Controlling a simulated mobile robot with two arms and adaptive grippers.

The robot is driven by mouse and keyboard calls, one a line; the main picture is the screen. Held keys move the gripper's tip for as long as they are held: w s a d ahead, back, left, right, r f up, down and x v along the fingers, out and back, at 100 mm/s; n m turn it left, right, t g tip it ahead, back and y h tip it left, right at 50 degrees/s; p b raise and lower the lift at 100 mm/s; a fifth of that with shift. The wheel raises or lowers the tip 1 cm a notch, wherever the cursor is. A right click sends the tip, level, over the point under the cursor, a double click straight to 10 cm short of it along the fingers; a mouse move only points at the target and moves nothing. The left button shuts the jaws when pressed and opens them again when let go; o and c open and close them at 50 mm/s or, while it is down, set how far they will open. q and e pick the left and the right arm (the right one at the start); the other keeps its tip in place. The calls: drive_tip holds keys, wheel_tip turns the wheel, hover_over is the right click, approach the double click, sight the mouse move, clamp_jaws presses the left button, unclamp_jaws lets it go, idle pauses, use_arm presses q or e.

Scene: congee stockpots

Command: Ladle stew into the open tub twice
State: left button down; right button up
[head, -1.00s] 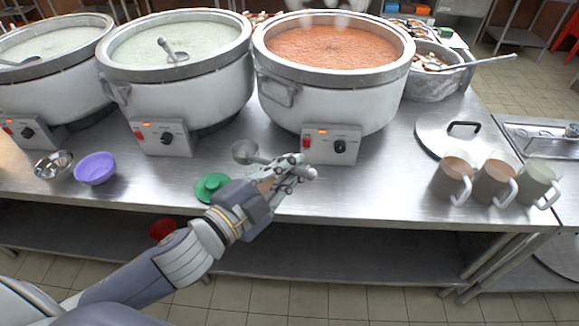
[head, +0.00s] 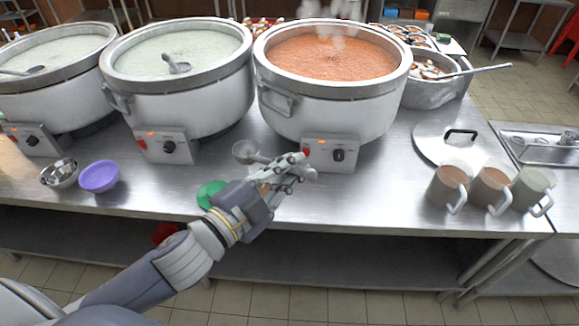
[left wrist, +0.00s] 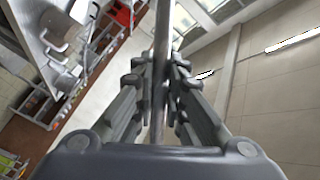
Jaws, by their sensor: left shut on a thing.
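My left gripper (head: 290,172) is shut on the handle of a steel ladle (head: 245,151), low over the counter in front of the orange pot. The ladle's bowl sticks out to the left of the fingers. In the left wrist view the handle (left wrist: 162,60) runs between the fingers. A large white stockpot (head: 330,112) holds steaming orange-red stew (head: 335,54). A green lid-like disc (head: 209,193) is partly hidden behind my left gripper. A purple bowl (head: 99,177) stands open at the left. I cannot tell which vessel is the open tub. My right gripper is out of view.
Two pots of pale congee (head: 178,54) stand left, with ladles in them. A steel bowl (head: 58,174) is beside the purple bowl. A large lid (head: 435,148) and three mugs (head: 448,188) are right. Bare counter (head: 375,190) lies between my gripper and the mugs.

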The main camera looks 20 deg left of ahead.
use_arm(q)
drive_tip(key=shift+r+p, duration=0.3)
drive_tip(key=shift+r, duration=0.55)
drive_tip(key=shift+f, duration=0.15)
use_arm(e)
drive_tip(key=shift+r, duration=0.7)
